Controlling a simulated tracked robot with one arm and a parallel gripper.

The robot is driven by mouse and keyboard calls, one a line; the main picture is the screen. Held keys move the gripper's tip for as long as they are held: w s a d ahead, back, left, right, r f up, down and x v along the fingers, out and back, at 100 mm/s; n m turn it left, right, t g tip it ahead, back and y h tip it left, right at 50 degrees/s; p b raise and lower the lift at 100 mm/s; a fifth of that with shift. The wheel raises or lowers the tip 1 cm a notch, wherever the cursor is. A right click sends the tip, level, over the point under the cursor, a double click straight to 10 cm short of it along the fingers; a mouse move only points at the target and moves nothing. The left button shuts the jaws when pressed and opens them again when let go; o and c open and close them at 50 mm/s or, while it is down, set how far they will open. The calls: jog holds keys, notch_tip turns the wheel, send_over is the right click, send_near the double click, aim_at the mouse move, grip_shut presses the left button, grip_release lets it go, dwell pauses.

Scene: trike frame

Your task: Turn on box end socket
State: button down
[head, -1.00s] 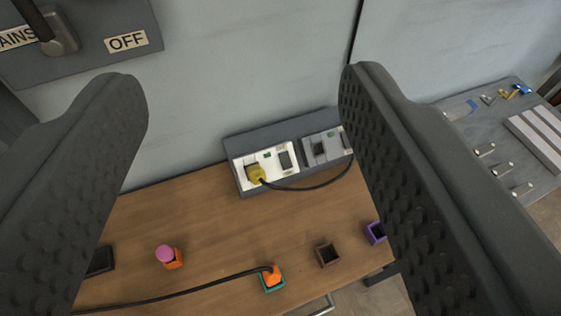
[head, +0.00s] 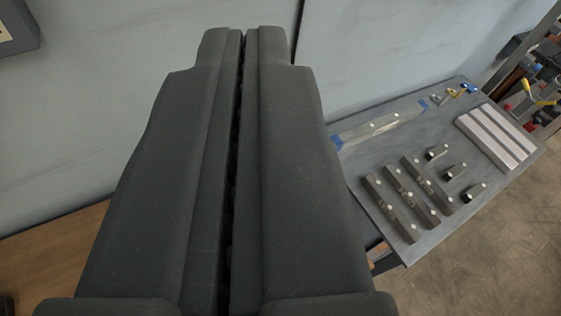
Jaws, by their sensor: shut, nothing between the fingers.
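My gripper (head: 243,38) is shut and empty. Its two dark grey fingers lie side by side with only a thin dark seam between them, filling the middle of the head view. The box end socket is not visible now; the fingers cover the area beyond them, and I cannot tell how far the tips are from anything. A piece of the wooden table (head: 48,255) shows at the lower left. The grey wall (head: 110,130) stands behind the fingers.
A grey bench (head: 345,165) stands at the right, with several dark metal blocks (head: 396,208), a strip with blue ends (head: 382,124) and a pale ribbed plate (head: 497,136). Cluttered shelving (head: 540,85) is at the far right. Open floor (head: 490,260) shows at the lower right.

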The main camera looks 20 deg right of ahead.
jog(key=w+d+f+n, duration=0.1)
jog(key=w+d+f, duration=0.1)
jog(key=w+f, duration=0.3)
jog(key=w+d+f+n+y, duration=0.1)
jog(key=w+d+f, duration=0.15)
jog(key=f, duration=0.55)
jog(key=w+d+f+n, duration=0.1)
jog(key=w+d+f, duration=0.2)
jog(key=f, duration=0.3)
jog(key=s+a+f+y, duration=0.1)
jog(key=f+y, duration=0.2)
jog(key=f, duration=0.6)
jog(key=s+a+f+n+g+y, duration=0.1)
jog(key=a+f+y, duration=0.1)
jog(key=f, duration=0.8)
jog(key=shift+s+f+y, duration=0.15)
jog(key=shift+s+y, duration=0.25)
jog(key=shift+y, duration=0.3)
jog(key=shift+w, duration=0.1)
jog(key=f+b+x, duration=0.2)
jog(key=b+x, duration=0.1)
jog(key=x, duration=0.9)
jog(key=shift+f, duration=0.45)
